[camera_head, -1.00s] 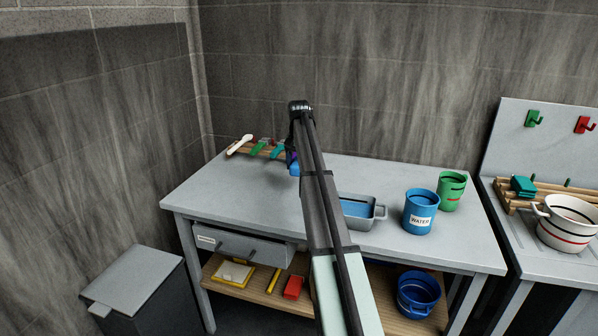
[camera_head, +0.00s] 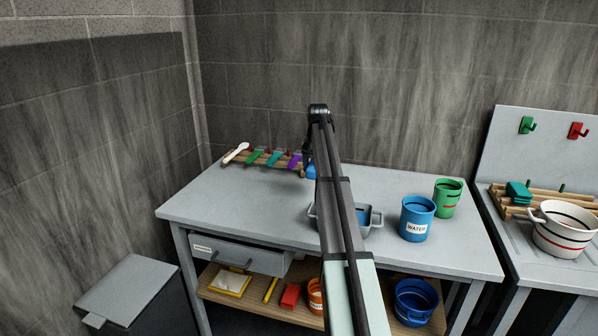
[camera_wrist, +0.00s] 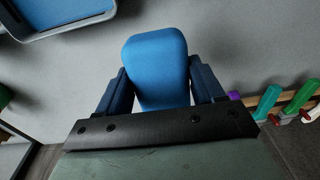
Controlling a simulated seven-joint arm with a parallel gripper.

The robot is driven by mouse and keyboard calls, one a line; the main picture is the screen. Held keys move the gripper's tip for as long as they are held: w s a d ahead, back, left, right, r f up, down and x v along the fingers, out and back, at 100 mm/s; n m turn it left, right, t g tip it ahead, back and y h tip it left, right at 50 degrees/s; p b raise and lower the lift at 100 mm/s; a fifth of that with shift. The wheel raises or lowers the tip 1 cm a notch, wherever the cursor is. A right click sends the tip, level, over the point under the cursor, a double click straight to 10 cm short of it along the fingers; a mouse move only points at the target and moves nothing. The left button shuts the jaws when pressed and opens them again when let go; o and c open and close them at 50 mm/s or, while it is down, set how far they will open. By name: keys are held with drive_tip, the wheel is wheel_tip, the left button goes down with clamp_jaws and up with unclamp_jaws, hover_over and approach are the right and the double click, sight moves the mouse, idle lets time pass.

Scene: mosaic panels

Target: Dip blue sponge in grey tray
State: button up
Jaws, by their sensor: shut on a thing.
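The blue sponge (camera_wrist: 158,62) is held between the two fingers of my gripper (camera_wrist: 160,88) in the wrist view. In the head view only a bit of the sponge (camera_head: 310,171) shows, beside my arm and above the table's back part. My gripper there is mostly hidden by my arm. The grey tray (camera_head: 374,222) stands on the table, partly covered by my arm, with blue in it. In the wrist view the tray's rim (camera_wrist: 70,32) shows at the upper left, apart from the sponge.
A blue cup labelled WATER (camera_head: 417,219) and a green cup (camera_head: 447,198) stand right of the tray. A wooden rack (camera_head: 262,157) with several coloured-handled tools lies at the table's back left. The table's left front is clear.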

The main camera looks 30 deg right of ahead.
drive_tip(key=s+r+t, duration=0.1)
drive_tip(key=s+r, duration=0.1)
drive_tip(key=s, duration=1.7)
drive_tip(key=shift+n+t+h, duration=0.3)
drive_tip(key=shift+n+t, duration=0.2)
drive_tip(key=shift+t, duration=0.2)
drive_tip(key=shift+s+f+x, duration=0.15)
drive_tip(key=shift+s+x, duration=0.3)
drive_tip(key=shift+x, duration=1.35)
drive_tip(key=shift+s+f+x, duration=0.1)
drive_tip(key=shift+s+x, duration=0.3)
drive_tip(key=shift+x, duration=1.45)
drive_tip(key=shift+s+f+x, duration=0.15)
drive_tip(key=shift+s+x, duration=0.3)
drive_tip(key=shift+x, duration=1.35)
drive_tip(key=shift+w+a, duration=0.1)
drive_tip(key=shift+a, duration=0.05)
drive_tip(key=shift+w+a, duration=0.45)
drive_tip(key=shift+s+d, duration=0.15)
